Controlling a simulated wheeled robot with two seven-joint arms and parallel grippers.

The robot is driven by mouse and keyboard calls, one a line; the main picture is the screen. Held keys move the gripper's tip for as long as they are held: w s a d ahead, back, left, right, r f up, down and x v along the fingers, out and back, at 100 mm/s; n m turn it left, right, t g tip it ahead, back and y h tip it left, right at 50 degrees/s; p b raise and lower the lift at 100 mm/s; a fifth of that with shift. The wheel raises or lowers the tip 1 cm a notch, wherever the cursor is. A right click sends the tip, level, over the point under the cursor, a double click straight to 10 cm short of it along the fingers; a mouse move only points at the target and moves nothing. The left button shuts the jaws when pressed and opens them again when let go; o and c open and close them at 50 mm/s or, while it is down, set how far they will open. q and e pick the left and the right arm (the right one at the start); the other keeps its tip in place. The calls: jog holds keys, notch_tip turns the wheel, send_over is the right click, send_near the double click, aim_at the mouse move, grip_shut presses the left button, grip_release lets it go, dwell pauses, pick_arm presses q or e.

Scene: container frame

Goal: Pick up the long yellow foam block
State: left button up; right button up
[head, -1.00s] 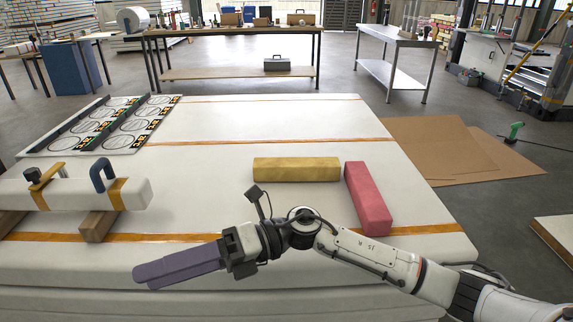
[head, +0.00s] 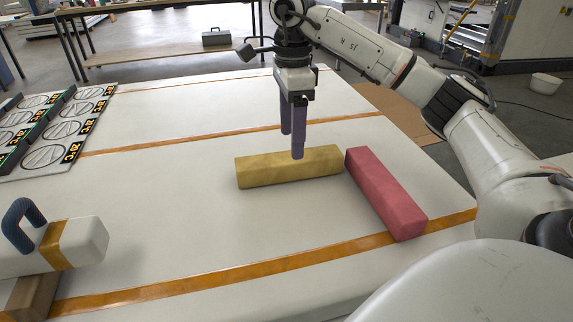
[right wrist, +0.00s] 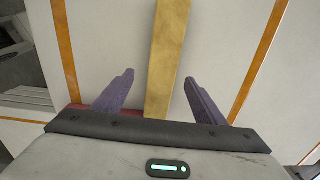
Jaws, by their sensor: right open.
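The long yellow foam block (head: 290,167) lies flat on the white padded table, left of the red block (head: 386,193). My right gripper (head: 293,146) points straight down over the yellow block, its purple fingers apart and empty. In the right wrist view the yellow block (right wrist: 167,55) runs lengthwise between the two open fingers (right wrist: 163,92), with a gap on each side. A strip of the red block (right wrist: 77,109) shows behind the left finger there. My left gripper is not in view.
The red block lies close to the yellow block's right end. A white padded beam (head: 60,246) with a blue handle (head: 24,218) rests on a wooden support at the left. A panel with round dials (head: 45,125) lies at the far left. The table between is clear.

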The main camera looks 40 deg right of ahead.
aim_at(290, 159)
jog(key=f, duration=0.5)
jog(key=f+b, duration=0.1)
jog(key=f, duration=0.1)
jog(key=shift+w+f, duration=0.2)
jog(key=shift+w, duration=0.1)
jog(key=shift+c, duration=0.5)
jog(key=c, duration=1)
